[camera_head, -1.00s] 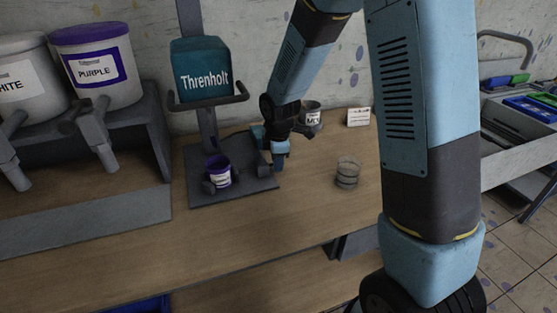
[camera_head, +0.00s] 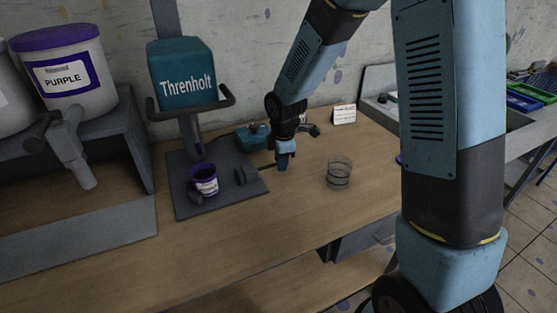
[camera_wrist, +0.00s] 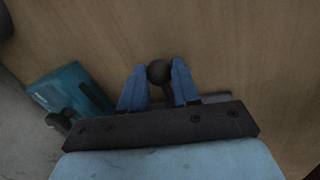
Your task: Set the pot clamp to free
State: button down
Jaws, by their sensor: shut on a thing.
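The purple pot (camera_head: 205,180) stands upright on the dark base plate (camera_head: 190,213) under the teal Threnholt machine (camera_head: 182,75). One dark clamp pad (camera_head: 195,198) is at the pot's front left. The other pad (camera_head: 241,176) stands to its right, with a visible gap from the pot. A thin rod runs from that pad towards my gripper (camera_head: 283,160), at the plate's right edge. In the wrist view my gripper (camera_wrist: 159,80) has its blue fingers shut on a dark round knob (camera_wrist: 158,71). The rod behind the knob is mostly hidden.
A clear ringed cup (camera_head: 339,173) stands to the right of my gripper. A teal box (camera_head: 251,137) is behind the plate, and a small card (camera_head: 344,114) stands at the back. A purple paint bucket (camera_head: 65,62) with a tap is at left. The front table is clear.

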jog(key=c, duration=0.8)
grip_release()
jog(key=shift+d, duration=0.2)
jog(key=shift+r, duration=0.1)
jog(key=s+r, duration=0.1)
jog(key=r, duration=0.8)
jog(key=s+r, duration=0.1)
jog(key=r, duration=0.3)
jog(key=shift+s+d+r, duration=0.15)
jog(key=shift+s+d, duration=0.1)
jog(key=shift+s, duration=0.05)
jog(key=shift+d, duration=0.1)
jog(key=s+d+r+m+t, duration=0.2)
jog(key=s+d+r+m, duration=0.7)
jog(key=d+r+m, duration=0.15)
jog(key=s+d+m, duration=0.2)
jog(key=s+m, duration=0.1)
jog(key=s, duration=0.1)
jog(key=s+d+r+m+t, duration=0.1)
jog(key=s+d+m, duration=0.2)
jog(key=s, duration=0.1)
jog(key=s+d+r+m, duration=0.1)
jog(key=s+d+m, duration=0.2)
jog(key=s+m, duration=0.1)
jog(key=shift+s+d+r, duration=0.2)
jog(key=shift+s+r, duration=0.05)
jog(key=shift+s, duration=0.3)
